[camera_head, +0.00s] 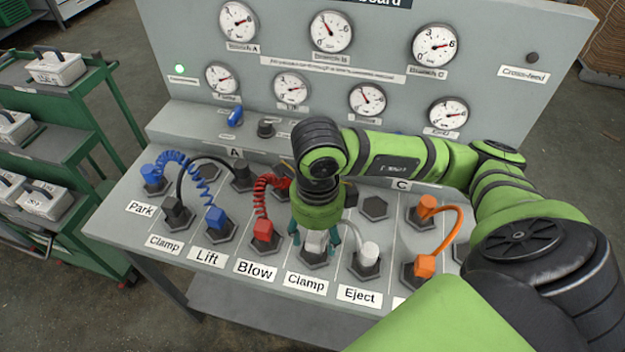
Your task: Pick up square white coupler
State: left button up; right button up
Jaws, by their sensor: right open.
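The square white coupler (316,245) sits at the hexagonal socket above the second Clamp label. It is partly hidden under my right gripper (315,238). That gripper points down, open, with a teal finger on each side of the coupler. I cannot tell whether the fingers touch it. My left gripper is out of view.
A white coupler (369,253) with a pale hose stands close on the right above Eject. A red coupler (263,231) with a coiled hose stands close on the left above Blow. Orange couplers (425,266) are further right. The gauge panel (385,30) rises behind.

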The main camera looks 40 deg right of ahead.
aim_at(317, 238)
jog(key=f, duration=0.2)
jog(key=f+p, duration=0.1)
jog(key=f, duration=0.2)
jog(key=shift+w+d+f, duration=0.15)
jog(key=shift+w+f, duration=0.05)
jog(key=shift+f, duration=0.1)
grip_shut()
